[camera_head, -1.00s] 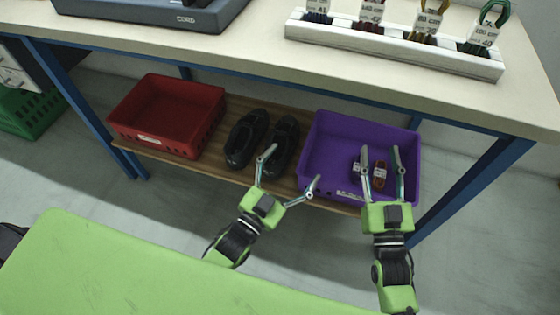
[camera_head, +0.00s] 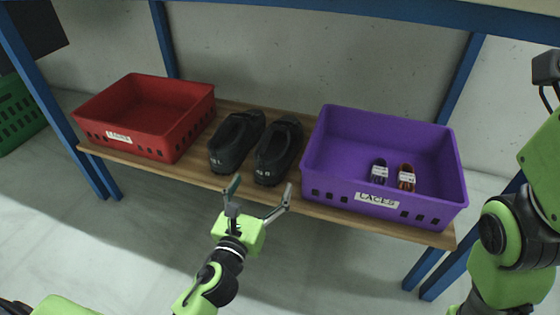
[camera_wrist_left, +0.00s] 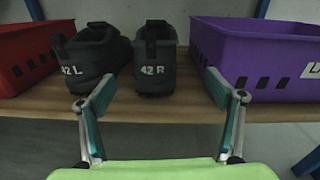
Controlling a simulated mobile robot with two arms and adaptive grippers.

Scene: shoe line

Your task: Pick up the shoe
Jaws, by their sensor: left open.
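Two black shoes stand side by side on the wooden lower shelf (camera_head: 200,178). The left shoe (camera_head: 236,142) shows "42 L" on its heel in the left wrist view (camera_wrist_left: 92,55). The right shoe (camera_head: 279,150) shows "42 R" on its heel in the left wrist view (camera_wrist_left: 155,62). My left gripper (camera_head: 261,197) is open and empty, just in front of the shelf edge and apart from the shoes. In the left wrist view its fingers (camera_wrist_left: 160,95) stand spread, with the right shoe between and beyond them. My right gripper is out of view; only part of my right arm shows at the right.
A red bin (camera_head: 150,118) labelled "LACES" stands left of the shoes. A purple bin (camera_head: 385,160), also labelled "LACES", stands close on their right and holds two lace bundles (camera_head: 392,174). Blue posts and the worktop frame the shelf. A green crate (camera_head: 25,113) is at far left.

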